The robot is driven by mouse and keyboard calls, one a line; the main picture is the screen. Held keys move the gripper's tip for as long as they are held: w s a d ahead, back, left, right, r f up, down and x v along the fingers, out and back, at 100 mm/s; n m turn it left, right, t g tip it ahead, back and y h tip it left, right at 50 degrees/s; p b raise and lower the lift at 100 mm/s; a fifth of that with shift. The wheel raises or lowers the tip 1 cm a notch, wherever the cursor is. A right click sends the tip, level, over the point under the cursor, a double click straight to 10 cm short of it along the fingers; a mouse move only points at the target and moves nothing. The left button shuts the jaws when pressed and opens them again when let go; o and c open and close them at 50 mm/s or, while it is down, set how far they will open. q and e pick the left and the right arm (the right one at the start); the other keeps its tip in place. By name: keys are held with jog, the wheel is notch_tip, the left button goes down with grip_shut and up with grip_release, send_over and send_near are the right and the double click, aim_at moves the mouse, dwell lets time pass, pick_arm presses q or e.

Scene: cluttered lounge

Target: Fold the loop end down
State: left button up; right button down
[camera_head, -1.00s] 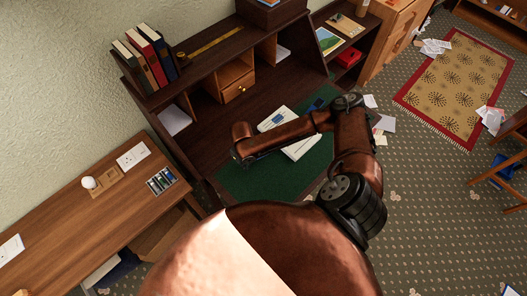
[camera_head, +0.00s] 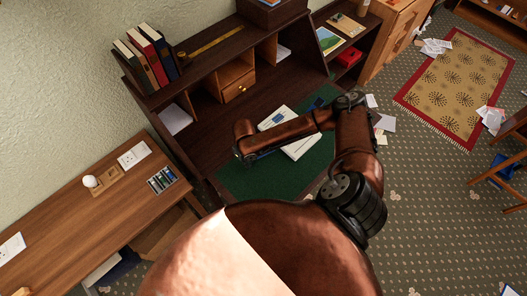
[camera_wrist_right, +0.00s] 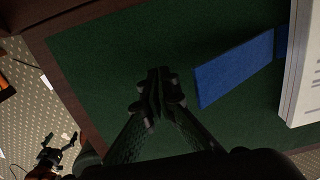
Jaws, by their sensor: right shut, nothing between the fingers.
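A flat blue strip (camera_wrist_right: 235,70) sticks out from under a white book or pad (camera_wrist_right: 305,75) and lies over the green desk mat (camera_wrist_right: 110,60). The head view shows the white pad (camera_head: 303,146) and the mat (camera_head: 232,183), partly behind my right arm. My right gripper (camera_wrist_right: 157,92) is shut and empty above the mat, left of the strip's free end and apart from it in the picture. In the head view my right gripper (camera_head: 248,160) is small and dark. A dark jointed part (camera_wrist_right: 52,152) at lower left looks like my left gripper; its jaws are unclear.
The dark desk has a raised shelf with books (camera_head: 150,60), a yellow ruler (camera_head: 215,43) and a small drawer (camera_head: 238,86). A wooden side table (camera_head: 75,225) stands at left. Papers lie on the floor at right. The mat's left part is bare.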

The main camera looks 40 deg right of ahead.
jog(key=shift+d, duration=0.65)
jog(key=shift+w+d+r+p, duration=0.15)
jog(key=shift+d+r+p, duration=0.7)
jog(key=shift+r+p, duration=0.4)
jog(key=shift+d+f, duration=0.1)
jog(key=shift+d, duration=0.1)
jog(key=shift+d+r+p, duration=0.9)
jog(key=shift+d+p, duration=0.15)
jog(key=shift+p, duration=0.05)
jog(key=shift+a, duration=0.1)
jog(key=shift+w+r, duration=0.1)
